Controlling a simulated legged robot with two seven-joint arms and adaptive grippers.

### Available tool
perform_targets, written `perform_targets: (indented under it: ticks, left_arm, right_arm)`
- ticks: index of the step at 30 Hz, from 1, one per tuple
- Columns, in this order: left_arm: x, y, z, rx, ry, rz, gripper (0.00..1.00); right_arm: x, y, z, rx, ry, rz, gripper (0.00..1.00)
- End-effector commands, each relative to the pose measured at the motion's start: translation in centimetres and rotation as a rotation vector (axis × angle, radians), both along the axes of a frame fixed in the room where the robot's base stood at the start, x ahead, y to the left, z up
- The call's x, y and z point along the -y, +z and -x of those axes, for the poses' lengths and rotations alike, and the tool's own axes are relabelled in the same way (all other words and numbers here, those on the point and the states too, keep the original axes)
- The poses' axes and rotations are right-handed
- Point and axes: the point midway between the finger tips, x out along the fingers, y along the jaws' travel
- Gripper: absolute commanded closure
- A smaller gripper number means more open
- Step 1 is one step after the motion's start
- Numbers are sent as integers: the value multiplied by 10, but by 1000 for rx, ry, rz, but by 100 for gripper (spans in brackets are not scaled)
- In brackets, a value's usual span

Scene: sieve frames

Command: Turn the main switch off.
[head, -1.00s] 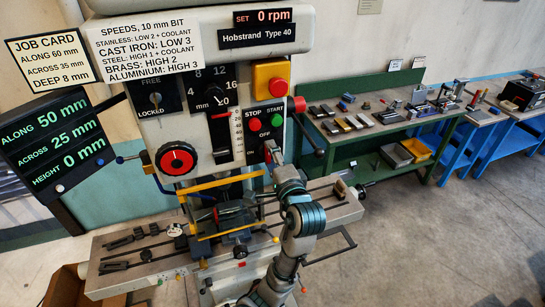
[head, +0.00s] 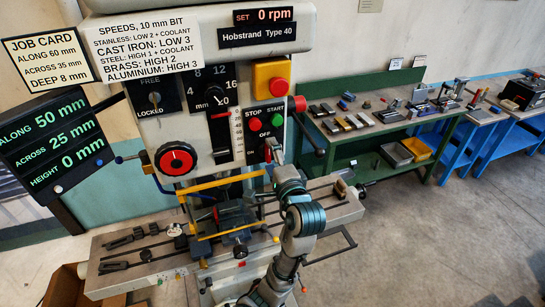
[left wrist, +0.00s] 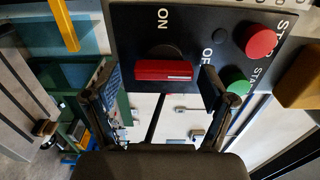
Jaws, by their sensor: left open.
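The main switch shows in the left wrist view as a red bar handle (left wrist: 164,70) on a dark round base. Its white-lined end points right in that view, towards the side of the OFF label; the ON label stands above. In the head view the switch (head: 267,151) is partly hidden at the lower part of the black control panel. My left gripper (head: 274,152) is at the panel. In the left wrist view my left gripper (left wrist: 156,78) is open, one finger on each side of the handle, with gaps showing. Contact cannot be told. My right gripper is not in view.
The red STOP button (left wrist: 261,42) and green START button (left wrist: 236,80) are close to one finger. A yellow block with a red button (head: 270,78) sits above the panel. A yellow guard frame (head: 212,185) stands left of my arm. A green bench (head: 375,120) with parts is behind right.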

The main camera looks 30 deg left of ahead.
Motion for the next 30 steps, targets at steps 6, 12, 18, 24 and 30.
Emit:
perform_targets:
  ticks: [6, 12, 18, 24, 30]
  left_arm:
    - [20, 0, 15, 0, -5, 1, 17]
    - [56, -2, 44, -3, -5, 3, 17]
    - [82, -2, 66, -5, -2, 3, 17]
    - [90, -3, 73, -5, 0, 1, 17]
    - [89, -2, 74, -4, 0, 2, 17]
  right_arm:
    - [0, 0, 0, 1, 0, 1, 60]
    - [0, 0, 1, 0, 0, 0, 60]
    - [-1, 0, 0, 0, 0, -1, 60]
    - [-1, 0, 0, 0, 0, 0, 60]
    - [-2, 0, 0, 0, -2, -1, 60]
